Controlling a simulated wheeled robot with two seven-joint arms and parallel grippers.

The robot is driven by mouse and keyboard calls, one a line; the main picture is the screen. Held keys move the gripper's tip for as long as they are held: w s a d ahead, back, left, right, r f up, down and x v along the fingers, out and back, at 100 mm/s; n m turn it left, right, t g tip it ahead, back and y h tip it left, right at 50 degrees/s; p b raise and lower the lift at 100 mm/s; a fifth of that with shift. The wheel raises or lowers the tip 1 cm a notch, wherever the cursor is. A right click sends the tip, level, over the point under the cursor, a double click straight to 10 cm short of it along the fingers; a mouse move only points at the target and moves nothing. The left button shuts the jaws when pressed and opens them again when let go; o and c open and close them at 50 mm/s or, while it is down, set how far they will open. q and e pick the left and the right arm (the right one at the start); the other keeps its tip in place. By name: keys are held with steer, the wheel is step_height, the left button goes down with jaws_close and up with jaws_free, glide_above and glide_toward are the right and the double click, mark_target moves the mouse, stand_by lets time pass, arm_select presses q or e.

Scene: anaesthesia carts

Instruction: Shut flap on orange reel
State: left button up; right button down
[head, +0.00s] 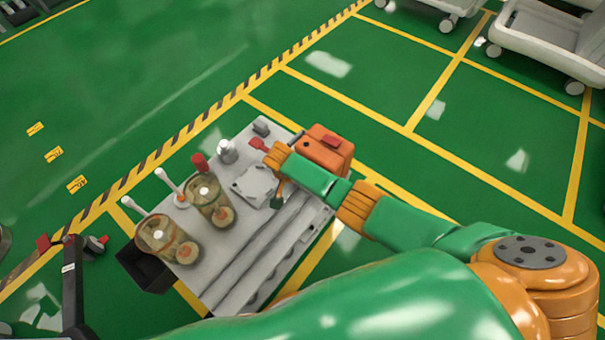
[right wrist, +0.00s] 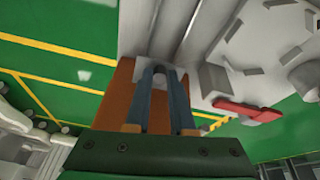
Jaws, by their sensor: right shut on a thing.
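The orange reel (head: 325,150) is a boxy orange thing with a red part on top, at the far right end of the grey cart top. My right gripper (head: 277,197) points down over the cart just left of the reel, with my arm passing in front of the reel. In the right wrist view its two blue-grey fingers (right wrist: 158,78) come together at the tips in front of an orange-brown panel (right wrist: 115,98), which looks like the reel's flap. The gripper is shut on it, though the exact contact is hard to make out. My left gripper is out of view.
The grey cart (head: 228,277) also holds two brownish clear canisters (head: 168,240), a pale square block (head: 254,185) and a red-handled item (head: 258,145). A black bin (head: 145,266) hangs at its left end. White carts (head: 550,40) stand far right.

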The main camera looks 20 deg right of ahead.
steer(key=shift+s+a+f+t+h+b, duration=0.1)
steer(key=shift+a+f+t+h+b, duration=0.05)
steer(key=shift+f+t+h+b, duration=0.3)
steer(key=shift+s+a+f+t+h+b, duration=0.1)
steer(key=shift+f+t+h+b, duration=0.15)
steer(key=shift+h, duration=0.3)
steer(key=shift+h+b, duration=0.35)
steer(key=shift+h, duration=0.05)
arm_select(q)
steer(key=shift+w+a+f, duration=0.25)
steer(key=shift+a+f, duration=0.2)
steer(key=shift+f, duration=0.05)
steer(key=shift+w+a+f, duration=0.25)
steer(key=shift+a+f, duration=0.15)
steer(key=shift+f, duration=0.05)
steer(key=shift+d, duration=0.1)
arm_select(e)
steer(key=c, duration=0.8)
jaws_free()
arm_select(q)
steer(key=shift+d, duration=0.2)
arm_select(e)
steer(key=shift+o, duration=0.2)
